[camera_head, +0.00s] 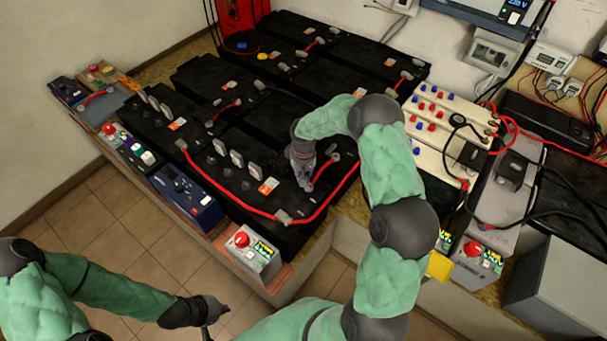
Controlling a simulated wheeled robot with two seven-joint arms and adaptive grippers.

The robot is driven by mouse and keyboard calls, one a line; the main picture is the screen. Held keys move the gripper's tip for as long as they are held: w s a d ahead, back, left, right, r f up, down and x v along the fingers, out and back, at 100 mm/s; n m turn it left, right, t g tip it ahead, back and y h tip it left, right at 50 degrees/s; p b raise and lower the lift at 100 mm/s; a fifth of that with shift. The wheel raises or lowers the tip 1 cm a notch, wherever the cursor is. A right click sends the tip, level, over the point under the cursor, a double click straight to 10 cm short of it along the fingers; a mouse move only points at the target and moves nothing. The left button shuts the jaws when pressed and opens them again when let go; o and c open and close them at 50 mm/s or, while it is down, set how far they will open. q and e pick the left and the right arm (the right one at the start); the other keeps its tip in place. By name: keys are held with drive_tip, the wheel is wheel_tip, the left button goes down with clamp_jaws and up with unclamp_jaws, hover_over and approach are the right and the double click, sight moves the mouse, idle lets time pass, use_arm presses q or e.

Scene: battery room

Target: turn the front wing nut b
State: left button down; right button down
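The front black battery (235,190) lies on the bench with upright grey plates, an orange label and red cables on top. Small grey terminal fittings sit on it, one at the front corner (283,217) and one at the right (335,157). They are too small to tell which is wing nut b. My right gripper (305,182) points down at the battery top by a red cable end; its fingertips hide what is beneath, and contact cannot be told. My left gripper (212,312) is low at the left, over the tiled floor, away from the battery.
More black batteries (330,75) stand behind. A red-button box (250,250) and a blue device (187,195) stand at the front edge. Cream batteries (440,125) with red and blue caps stand right of my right arm. The tiled floor (125,240) is open at left.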

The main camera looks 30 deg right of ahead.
drive_tip(key=n+p, duration=0.1)
drive_tip(key=n, duration=0.3)
drive_tip(key=shift+n, duration=0.3)
idle(0.3)
drive_tip(key=c, duration=1.1)
unclamp_jaws()
drive_tip(key=shift+c, duration=0.2)
wheel_tip(320, 180, up, 12)
